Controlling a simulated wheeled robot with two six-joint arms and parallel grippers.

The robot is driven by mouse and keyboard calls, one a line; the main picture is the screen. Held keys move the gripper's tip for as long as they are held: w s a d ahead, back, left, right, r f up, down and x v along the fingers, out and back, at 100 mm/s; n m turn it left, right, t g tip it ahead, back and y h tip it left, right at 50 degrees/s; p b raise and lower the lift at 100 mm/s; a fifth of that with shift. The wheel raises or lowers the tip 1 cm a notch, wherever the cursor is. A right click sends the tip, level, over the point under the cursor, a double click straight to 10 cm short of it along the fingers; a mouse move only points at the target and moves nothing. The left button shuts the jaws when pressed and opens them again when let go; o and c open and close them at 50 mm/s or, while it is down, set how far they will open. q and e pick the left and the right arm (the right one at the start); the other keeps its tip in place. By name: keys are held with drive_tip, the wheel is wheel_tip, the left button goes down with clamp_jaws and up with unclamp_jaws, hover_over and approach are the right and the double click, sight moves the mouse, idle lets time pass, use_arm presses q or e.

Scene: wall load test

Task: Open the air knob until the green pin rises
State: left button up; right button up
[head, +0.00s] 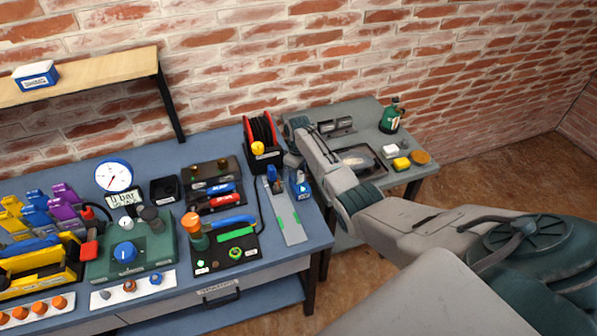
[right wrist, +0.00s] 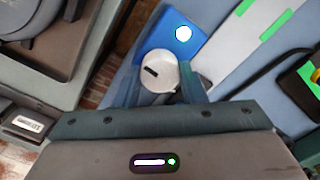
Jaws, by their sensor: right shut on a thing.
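A small blue block (head: 300,187) stands near the right end of the blue bench in the head view. In the right wrist view the blue block (right wrist: 172,38) carries a bright white round spot (right wrist: 183,33) and a pale round knob (right wrist: 160,70) with a dark slot mark. My right gripper (right wrist: 161,84) is shut on this knob, one finger on each side. In the head view my right gripper (head: 293,161) is at the block, and its fingertips are mostly hidden. I cannot tell whether a green pin is up. My left gripper is not in view.
A grey strip (head: 285,212) with green marks lies left of the block. A red-and-black spool holder (head: 262,140) stands behind it. A dial gauge (head: 114,176) and a green box with a blue knob (head: 125,252) stand further left. A grey side table (head: 352,120) holds several items.

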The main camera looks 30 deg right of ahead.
drive_tip(key=shift+w+r+n, duration=0.1)
drive_tip(key=shift+n, duration=0.3)
drive_tip(key=o, duration=1)
wheel_tip(320, 180, up, 11)
drive_tip(key=b, duration=0.2)
drive_tip(key=shift+b, duration=0.35)
drive_tip(key=shift+f, duration=0.2)
